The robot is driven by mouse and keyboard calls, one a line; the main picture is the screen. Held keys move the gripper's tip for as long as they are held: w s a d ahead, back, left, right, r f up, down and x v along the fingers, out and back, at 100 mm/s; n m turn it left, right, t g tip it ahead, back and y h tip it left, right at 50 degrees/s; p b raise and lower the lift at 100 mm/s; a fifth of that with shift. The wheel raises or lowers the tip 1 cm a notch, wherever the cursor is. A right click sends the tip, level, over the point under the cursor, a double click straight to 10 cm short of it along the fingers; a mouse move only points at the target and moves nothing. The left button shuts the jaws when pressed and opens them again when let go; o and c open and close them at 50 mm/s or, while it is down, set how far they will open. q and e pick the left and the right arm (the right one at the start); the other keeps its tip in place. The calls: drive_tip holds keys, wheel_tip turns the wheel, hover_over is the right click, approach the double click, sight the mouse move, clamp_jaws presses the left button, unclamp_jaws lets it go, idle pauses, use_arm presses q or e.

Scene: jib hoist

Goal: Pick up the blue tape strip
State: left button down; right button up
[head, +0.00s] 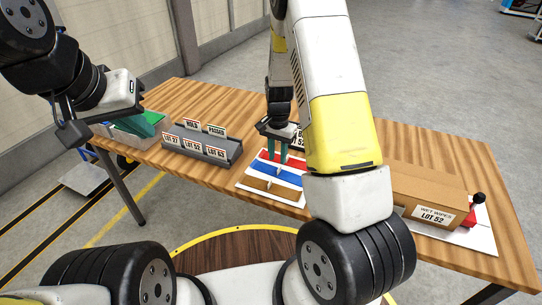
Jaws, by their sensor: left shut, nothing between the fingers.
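The blue tape strip (274,173) lies on a white sheet (246,186) on the wooden table, between a red strip (262,156) and a brown strip (272,188). My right gripper (278,151) is above the far side of the sheet, fingers pointing down. Its two teal fingertips stand apart over the red strip, just beyond the blue one. I cannot tell whether they touch anything. My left gripper (73,132) is shut and empty, well away at the table's left end.
A grey rack (229,149) with HOLD, PASSED and lot cards stands left of the sheet. A green item in a grey tray (112,132) is at the far left. A LOT 52 carton (418,191) and a red item (470,217) stand right. The far table edge is clear.

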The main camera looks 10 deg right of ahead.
sight(279, 171)
drive_tip(key=f, duration=0.5)
drive_tip(key=shift+d+f, duration=0.35)
drive_tip(key=shift+f, duration=0.05)
clamp_jaws()
